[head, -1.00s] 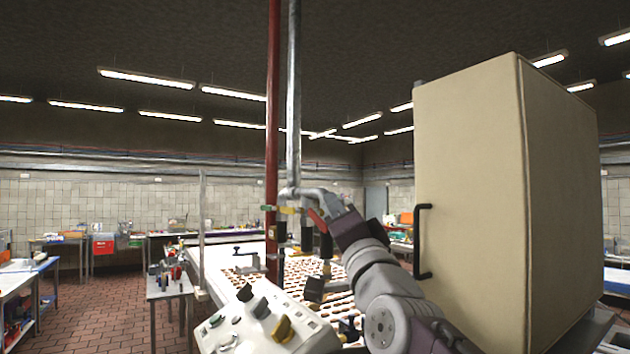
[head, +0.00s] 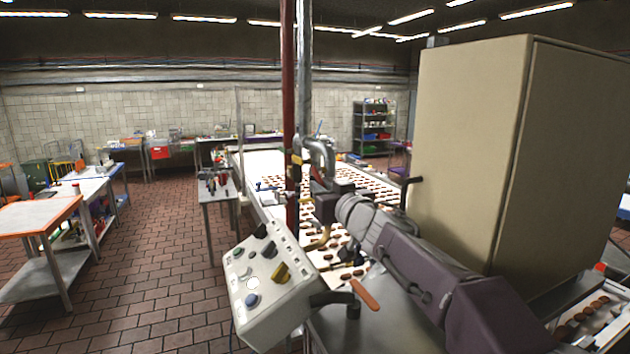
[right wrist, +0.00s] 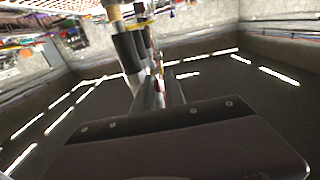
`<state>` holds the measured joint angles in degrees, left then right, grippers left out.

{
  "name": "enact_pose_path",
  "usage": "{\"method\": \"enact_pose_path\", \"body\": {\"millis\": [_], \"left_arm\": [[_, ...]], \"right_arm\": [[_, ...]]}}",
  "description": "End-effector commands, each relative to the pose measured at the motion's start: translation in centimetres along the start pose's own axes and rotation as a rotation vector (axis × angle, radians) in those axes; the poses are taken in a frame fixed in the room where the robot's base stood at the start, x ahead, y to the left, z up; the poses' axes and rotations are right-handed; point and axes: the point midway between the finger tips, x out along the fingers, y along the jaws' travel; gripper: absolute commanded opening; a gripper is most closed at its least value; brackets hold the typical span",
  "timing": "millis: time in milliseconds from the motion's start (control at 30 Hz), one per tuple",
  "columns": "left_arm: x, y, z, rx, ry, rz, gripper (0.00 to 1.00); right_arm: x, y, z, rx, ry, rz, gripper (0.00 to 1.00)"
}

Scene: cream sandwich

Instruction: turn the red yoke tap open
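A red upright pipe (head: 288,90) and a grey pipe (head: 304,80) stand side by side in the middle of the head view. The grey one bends into a fitting (head: 322,152) with a yellow part (head: 297,158) beside it. My right gripper (head: 316,182) is close below this fitting, partly hidden by its own arm. In the right wrist view, a small red part (right wrist: 161,72) shows near the ends of my fingers, beside dark-sleeved pipes (right wrist: 127,50). I cannot make out the tap's yoke or whether the fingers touch it. My left gripper is out of view.
A control box (head: 268,285) with knobs stands in front of the pipes. An orange-red lever (head: 365,295) is to its right. A tall beige cabinet (head: 470,150) stands close right of my arm. A belt with brown biscuits (head: 345,255) lies behind. Open tiled floor is left.

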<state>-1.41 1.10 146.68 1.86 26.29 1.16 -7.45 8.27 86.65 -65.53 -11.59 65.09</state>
Motion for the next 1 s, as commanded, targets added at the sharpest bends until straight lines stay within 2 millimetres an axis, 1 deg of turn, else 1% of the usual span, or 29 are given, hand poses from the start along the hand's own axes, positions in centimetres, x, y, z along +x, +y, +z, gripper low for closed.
{"method": "enact_pose_path", "body": {"millis": [33, 100, 233, 333, 500, 533, 567, 600, 767, 867, 967, 1000], "left_arm": [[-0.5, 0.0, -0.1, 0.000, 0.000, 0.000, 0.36], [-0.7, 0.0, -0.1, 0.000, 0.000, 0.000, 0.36], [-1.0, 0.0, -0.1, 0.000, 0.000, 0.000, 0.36], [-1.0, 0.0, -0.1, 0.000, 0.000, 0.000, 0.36], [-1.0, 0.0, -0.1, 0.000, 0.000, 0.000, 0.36], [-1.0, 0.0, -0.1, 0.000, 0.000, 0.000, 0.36], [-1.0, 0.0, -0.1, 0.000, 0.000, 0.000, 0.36], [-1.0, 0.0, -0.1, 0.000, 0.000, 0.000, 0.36], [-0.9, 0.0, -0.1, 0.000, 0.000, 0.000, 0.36], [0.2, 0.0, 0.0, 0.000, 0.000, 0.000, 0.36], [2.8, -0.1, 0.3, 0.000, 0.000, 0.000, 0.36], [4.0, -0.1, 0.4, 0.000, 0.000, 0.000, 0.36]], "right_arm": [[1.0, -0.1, -0.2, 0.000, -0.001, -0.002, 0.15], [2.2, -0.1, -0.2, -0.001, -0.001, -0.001, 0.15], [3.5, 0.0, -0.2, -0.001, 0.000, 0.000, 0.15], [3.8, 0.0, -0.1, -0.001, 0.001, 0.000, 0.15], [3.8, 0.0, -0.1, 0.000, 0.001, 0.000, 0.15], [3.8, 0.0, -0.1, 0.000, 0.001, 0.000, 0.13], [3.8, 0.0, -0.1, 0.000, 0.001, 0.000, 0.04], [3.8, 0.0, -0.1, 0.000, 0.001, 0.000, 0.00], [3.8, 0.0, -0.1, -0.001, 0.001, -0.001, 0.00], [3.9, 0.0, 0.5, -0.001, 0.016, -0.001, 0.00], [4.0, 0.0, 1.2, 0.000, 0.060, -0.001, 0.00], [4.1, 0.0, 1.4, 0.000, 0.085, -0.001, 0.00]]}}
